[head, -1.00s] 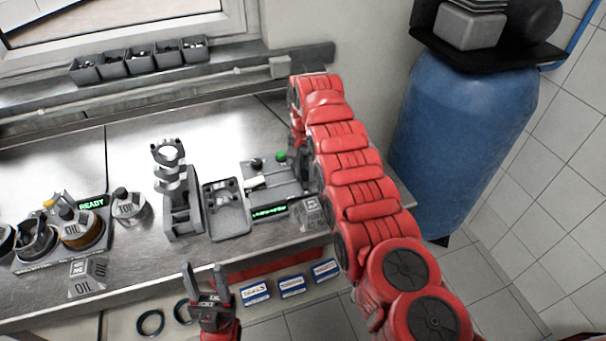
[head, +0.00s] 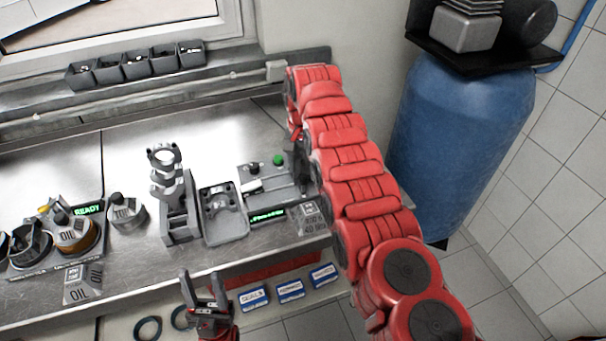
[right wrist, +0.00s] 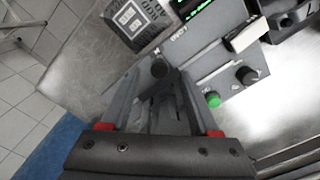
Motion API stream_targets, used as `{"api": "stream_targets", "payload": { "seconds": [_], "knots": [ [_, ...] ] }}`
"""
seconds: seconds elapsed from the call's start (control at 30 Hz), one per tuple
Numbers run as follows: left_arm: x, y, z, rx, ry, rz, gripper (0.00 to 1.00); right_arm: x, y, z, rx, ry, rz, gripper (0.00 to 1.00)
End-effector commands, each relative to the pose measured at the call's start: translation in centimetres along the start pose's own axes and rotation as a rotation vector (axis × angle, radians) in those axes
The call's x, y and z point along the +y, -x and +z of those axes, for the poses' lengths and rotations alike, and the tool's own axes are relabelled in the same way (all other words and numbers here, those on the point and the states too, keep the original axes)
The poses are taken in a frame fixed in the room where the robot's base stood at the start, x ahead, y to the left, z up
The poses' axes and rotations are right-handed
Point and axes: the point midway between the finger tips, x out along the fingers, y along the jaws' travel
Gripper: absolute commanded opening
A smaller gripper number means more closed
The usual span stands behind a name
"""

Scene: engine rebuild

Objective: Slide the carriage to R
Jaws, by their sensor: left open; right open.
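The slide fixture (head: 285,191) stands on the bench, with a green button (head: 277,160), a black knob (head: 253,167) and a pale block (head: 250,186). The pale block also shows in the right wrist view (right wrist: 246,34), as do the green button (right wrist: 213,100) and black knob (right wrist: 246,75). A second dark round knob (right wrist: 160,68) sits just beyond the fingertips of my open right gripper (right wrist: 155,75); I cannot tell whether it belongs to the carriage. My right arm hides that end in the head view. My left gripper (head: 205,275) is open and empty, in front of the bench.
A labelled grey block (head: 310,218) stands by the fixture's front right corner. A grey tray (head: 223,212) and an upright stand (head: 178,205) are to its left. Oil parts (head: 75,235) lie farther left. A blue tank (head: 450,150) stands right of the bench.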

Motion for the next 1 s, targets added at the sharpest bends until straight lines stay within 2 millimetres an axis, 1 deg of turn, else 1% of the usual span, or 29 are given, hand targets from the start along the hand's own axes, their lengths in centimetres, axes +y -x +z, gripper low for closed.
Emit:
{"api": "stream_targets", "payload": {
  "seconds": [0.03, 0.1, 0.2, 0.47, 0.7, 0.83, 1.0],
  "knots": [
    [0.0, 0.2, 0.0, 0.000, 0.000, 0.000, 0.50, 0.0, 0.9, -0.1, 0.004, -0.001, -0.003, 0.62],
    [-0.1, -1.2, -0.2, 0.000, 0.000, 0.000, 0.50, 0.1, 2.6, -0.1, 0.000, -0.003, -0.001, 0.62],
    [-0.1, -2.4, -0.4, 0.000, 0.000, 0.000, 0.50, 0.2, 4.4, -0.1, 0.001, -0.002, 0.002, 0.62],
    [-0.3, -6.9, -1.2, 0.000, 0.000, 0.000, 0.50, 0.0, 9.0, 0.0, 0.000, -0.001, 0.001, 0.62],
    [-0.6, -11.5, -1.9, 0.000, 0.000, 0.000, 0.50, 0.0, 13.1, 0.0, 0.001, -0.001, -0.001, 0.62],
    [-0.6, -12.9, -2.2, 0.000, 0.000, 0.000, 0.50, 0.0, 14.7, 0.0, 0.000, -0.001, 0.000, 0.62],
    [-0.7, -13.3, -2.2, 0.000, 0.000, 0.000, 0.50, 0.0, 15.0, 0.0, 0.000, -0.001, 0.001, 0.62]
  ]
}}
